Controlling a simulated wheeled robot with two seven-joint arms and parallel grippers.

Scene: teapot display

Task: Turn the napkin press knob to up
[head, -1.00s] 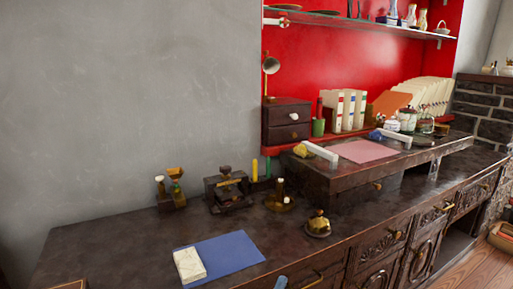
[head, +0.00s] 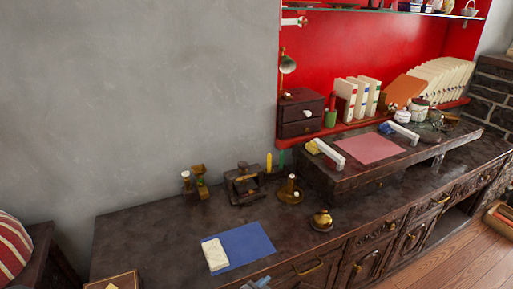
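A dark press-like device (head: 243,185) with a brass top stands on the dark wooden counter near the grey wall, in the left middle of the head view. It looks like the napkin press. Its knob is too small for me to tell which way it points. A blue cloth (head: 250,243) lies flat in front of it with a white block (head: 215,254) on its left part. Neither gripper can be clearly made out. A small blue-grey shape (head: 258,284) shows at the bottom edge, and I cannot tell what it is.
Brass pieces (head: 195,183) stand left of the device, a brass candlestick-like piece (head: 290,190) to its right and a small brass pot (head: 321,220) near the front. A raised shelf (head: 345,185) fills the right. The counter's left (head: 140,235) is bare.

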